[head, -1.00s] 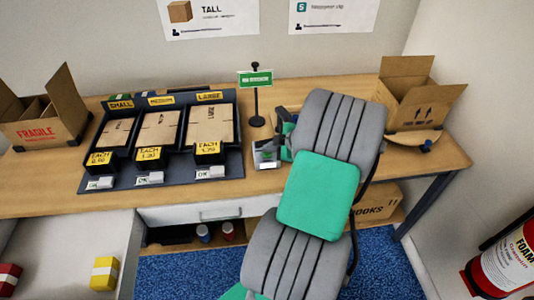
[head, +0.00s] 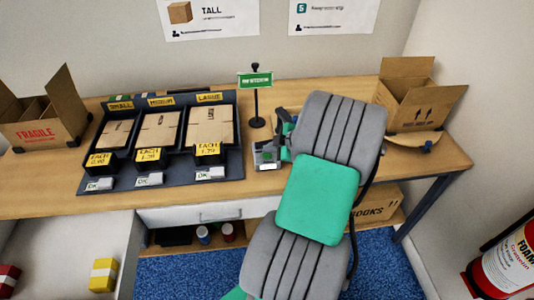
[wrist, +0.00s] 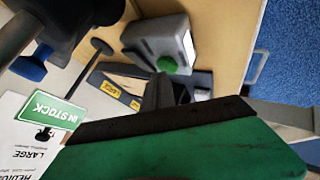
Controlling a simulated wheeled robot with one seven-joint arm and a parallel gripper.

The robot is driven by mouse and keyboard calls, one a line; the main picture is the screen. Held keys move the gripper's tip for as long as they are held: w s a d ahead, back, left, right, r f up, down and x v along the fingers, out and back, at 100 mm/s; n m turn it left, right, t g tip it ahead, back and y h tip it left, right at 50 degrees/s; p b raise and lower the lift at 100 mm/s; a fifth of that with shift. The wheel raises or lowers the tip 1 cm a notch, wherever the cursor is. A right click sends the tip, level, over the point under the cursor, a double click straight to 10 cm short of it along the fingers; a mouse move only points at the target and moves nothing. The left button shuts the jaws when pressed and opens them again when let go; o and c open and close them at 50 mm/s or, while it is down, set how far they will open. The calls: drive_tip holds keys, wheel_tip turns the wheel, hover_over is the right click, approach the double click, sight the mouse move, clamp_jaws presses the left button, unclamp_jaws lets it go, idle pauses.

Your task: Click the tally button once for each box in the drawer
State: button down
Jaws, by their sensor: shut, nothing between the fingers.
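The tally counter (head: 267,155) is a small grey box on the table, left of my gripper. Its round green button (wrist: 167,64) shows in the wrist view, just past the dark fingertips (wrist: 162,88). My gripper (head: 284,140) is shut and empty beside the counter; I cannot tell whether it touches the button. The open drawer (head: 60,245) is at the lower left in the head view. It holds a yellow box (head: 104,274) and a red box (head: 9,279), which is cut by the frame edge. Part of the drawer is out of view.
A dark rack (head: 160,178) with three carton bins stands left of the counter. A green sign on a post (head: 255,95) is behind it. Open cartons stand at left (head: 45,115) and right (head: 408,90). A fire extinguisher (head: 508,262) is at the lower right.

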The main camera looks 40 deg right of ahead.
drive_tip(key=shift+r, duration=0.5)
drive_tip(key=shift+r, duration=0.15)
drive_tip(key=shift+r+p, duration=1.1)
drive_tip(key=shift+r, duration=1.3)
idle(0.5)
wheel_tip(320, 180, up, 4)
drive_tip(key=p, duration=0.5)
hover_over(269, 155)
drive_tip(key=shift+d+f+b, duration=0.1)
drive_tip(key=shift+f+b, duration=2.1)
drive_tip(key=shift+f, duration=2.05)
drive_tip(key=shift+f+b, duration=0.3)
